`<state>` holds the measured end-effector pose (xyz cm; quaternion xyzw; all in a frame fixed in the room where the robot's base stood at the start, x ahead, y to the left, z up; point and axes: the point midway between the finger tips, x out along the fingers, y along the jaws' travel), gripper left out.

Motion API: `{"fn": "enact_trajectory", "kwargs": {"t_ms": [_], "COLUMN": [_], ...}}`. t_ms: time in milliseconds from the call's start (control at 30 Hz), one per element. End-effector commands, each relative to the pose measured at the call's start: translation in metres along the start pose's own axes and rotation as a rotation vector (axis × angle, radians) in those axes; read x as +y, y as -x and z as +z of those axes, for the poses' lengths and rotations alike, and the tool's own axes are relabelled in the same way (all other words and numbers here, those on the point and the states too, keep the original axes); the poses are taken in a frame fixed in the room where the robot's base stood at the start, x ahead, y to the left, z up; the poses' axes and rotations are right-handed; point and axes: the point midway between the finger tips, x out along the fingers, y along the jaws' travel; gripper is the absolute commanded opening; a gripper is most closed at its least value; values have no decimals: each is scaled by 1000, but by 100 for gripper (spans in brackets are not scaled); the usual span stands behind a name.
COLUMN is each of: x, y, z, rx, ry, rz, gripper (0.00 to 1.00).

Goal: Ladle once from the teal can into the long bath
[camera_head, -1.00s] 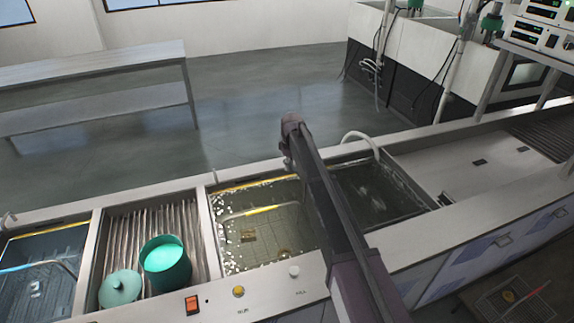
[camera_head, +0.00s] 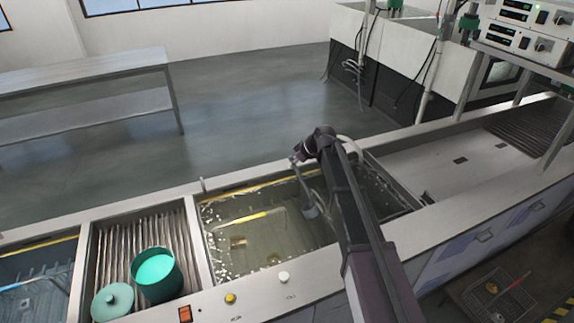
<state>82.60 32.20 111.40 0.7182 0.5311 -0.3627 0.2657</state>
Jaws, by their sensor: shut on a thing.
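The teal can (camera_head: 155,287) stands open on the ribbed drainboard at lower left, with bright teal liquid inside. Its teal lid (camera_head: 113,301) lies beside it. A long bath (camera_head: 222,256) with murky, bubbly liquid is right of the drainboard. A bent bar with a yellow section (camera_head: 262,214) lies in it. My gripper (camera_head: 298,160) is over the bath's far right part, closed on a thin-handled ladle. The ladle's cup (camera_head: 311,212) hangs low over or at the liquid; whether it touches, and what it holds, I cannot tell. My arm hides the bath's right end.
Dark water (camera_head: 385,188) shows right of my arm; its divider from the bath is hidden. A pale flat basin (camera_head: 440,170) lies farther right. A red switch (camera_head: 185,314) and knobs line the front rim. A bath with blue tubing (camera_head: 35,280) is far left.

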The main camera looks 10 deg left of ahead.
Motion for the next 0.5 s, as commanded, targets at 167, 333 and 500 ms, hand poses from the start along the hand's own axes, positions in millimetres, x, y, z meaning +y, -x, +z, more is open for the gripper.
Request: {"fn": "enact_trajectory", "kwargs": {"t_ms": [167, 333, 500], "x": [-2, -2, -2], "y": [15, 30, 46], "z": [17, 28, 39], "rx": [106, 207, 308], "ry": [-2, -1, 0], "rz": [3, 2, 4], "gripper": [0, 0, 0]}}
